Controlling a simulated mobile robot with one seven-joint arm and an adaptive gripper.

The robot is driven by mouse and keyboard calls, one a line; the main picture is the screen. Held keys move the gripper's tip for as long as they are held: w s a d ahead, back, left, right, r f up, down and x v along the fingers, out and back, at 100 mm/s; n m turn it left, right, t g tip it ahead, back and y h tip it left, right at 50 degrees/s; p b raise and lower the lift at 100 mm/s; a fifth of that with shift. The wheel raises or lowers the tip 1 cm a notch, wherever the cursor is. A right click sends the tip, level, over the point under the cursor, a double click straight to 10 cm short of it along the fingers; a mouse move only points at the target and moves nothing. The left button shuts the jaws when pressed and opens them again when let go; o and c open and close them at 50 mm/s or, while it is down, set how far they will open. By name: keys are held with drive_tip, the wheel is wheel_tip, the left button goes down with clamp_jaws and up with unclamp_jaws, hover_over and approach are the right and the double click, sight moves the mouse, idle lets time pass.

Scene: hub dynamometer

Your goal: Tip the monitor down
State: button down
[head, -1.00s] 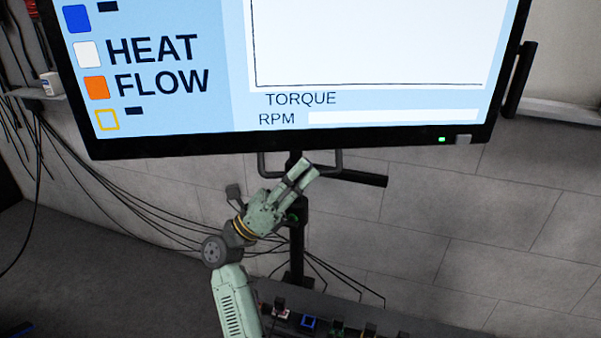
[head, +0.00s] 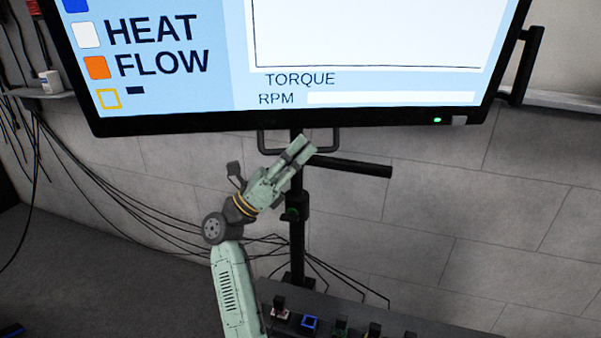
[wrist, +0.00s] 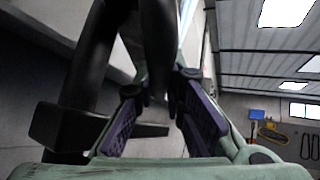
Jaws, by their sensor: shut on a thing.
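The monitor (head: 270,123) is large and black-framed, with a lit screen reading HEAT FLOW, TORQUE and RPM. It fills the top of the head view, and its upper part is cut off. A thin U-shaped handle (head: 336,149) hangs under its lower edge. My gripper (head: 308,146) reaches up from below, its fingertips at the handle's lower bar. It is shut on the handle. In the wrist view, a dark bar (wrist: 156,45) runs between the fingers (wrist: 160,105); the exact contact is hard to see.
A black stand post (head: 297,240) rises just right of my gripper, with a dark arm (head: 350,167) sticking out right. A side handle (head: 528,65) is on the monitor's right. Cables (head: 120,215) hang at left. A shelf holds a white cup (head: 50,82).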

drive_tip(key=shift+w+a, duration=0.1)
drive_tip(key=shift+w, duration=0.5)
drive_tip(key=c, duration=1.7)
unclamp_jaws()
drive_tip(key=shift+o, duration=0.2)
drive_tip(key=shift+s+a+f, duration=0.1)
drive_tip(key=v, duration=1.1)
drive_tip(key=shift+a+f, duration=0.25)
drive_tip(key=shift+f, duration=0.05)
drive_tip(key=shift+s, duration=0.1)
drive_tip(key=shift+c, duration=0.2)
